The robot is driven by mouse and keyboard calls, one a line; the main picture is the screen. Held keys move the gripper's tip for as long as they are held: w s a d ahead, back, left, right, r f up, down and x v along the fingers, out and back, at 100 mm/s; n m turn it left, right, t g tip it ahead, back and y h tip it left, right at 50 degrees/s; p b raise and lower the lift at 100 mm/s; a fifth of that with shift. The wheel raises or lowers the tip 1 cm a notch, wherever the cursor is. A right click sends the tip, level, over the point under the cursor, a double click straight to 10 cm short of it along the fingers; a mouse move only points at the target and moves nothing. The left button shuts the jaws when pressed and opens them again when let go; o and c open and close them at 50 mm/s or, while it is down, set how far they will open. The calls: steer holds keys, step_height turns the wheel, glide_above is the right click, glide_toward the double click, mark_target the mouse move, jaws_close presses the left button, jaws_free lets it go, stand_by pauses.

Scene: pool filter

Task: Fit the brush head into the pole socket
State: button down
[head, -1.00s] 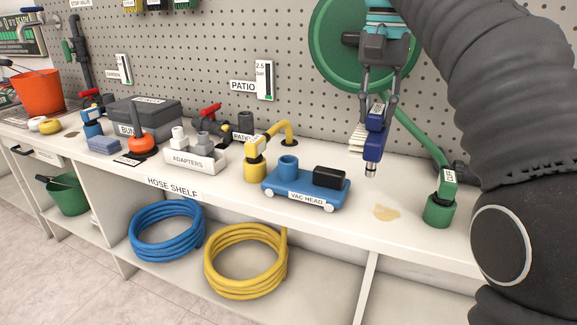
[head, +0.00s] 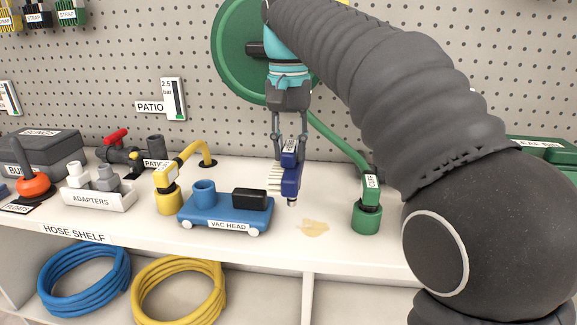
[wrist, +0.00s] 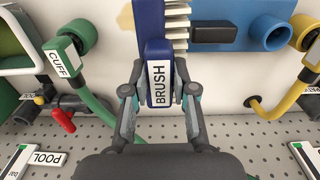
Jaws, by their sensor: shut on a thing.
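The brush head (head: 290,178) is dark blue with pale bristles on its left side and a metal stub pointing down at its lower end. My gripper (head: 289,150) is shut on it and holds it upright above the shelf, between the vac head and the green cuff. In the wrist view the brush head (wrist: 159,75) shows its BRUSH label between my gripper's two fingers (wrist: 159,95). The brush head's far end runs out of the wrist view's top edge. I cannot make out a pole socket in these frames.
The blue vac head (head: 227,212) stands left of the brush, with a yellow elbow fitting (head: 170,195) beyond it. A green cuff fitting (head: 367,216) stands to the right. A tan stain (head: 312,228) marks the clear shelf (head: 325,250) between. A pegboard stands behind.

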mark_target(290, 165)
steer(key=shift+f+b, duration=0.35)
steer(key=shift+f, duration=1.6)
steer(key=c, duration=0.9)
jaws_free()
steer(key=shift+r+p, duration=0.8)
steer(key=shift+r, duration=3.1)
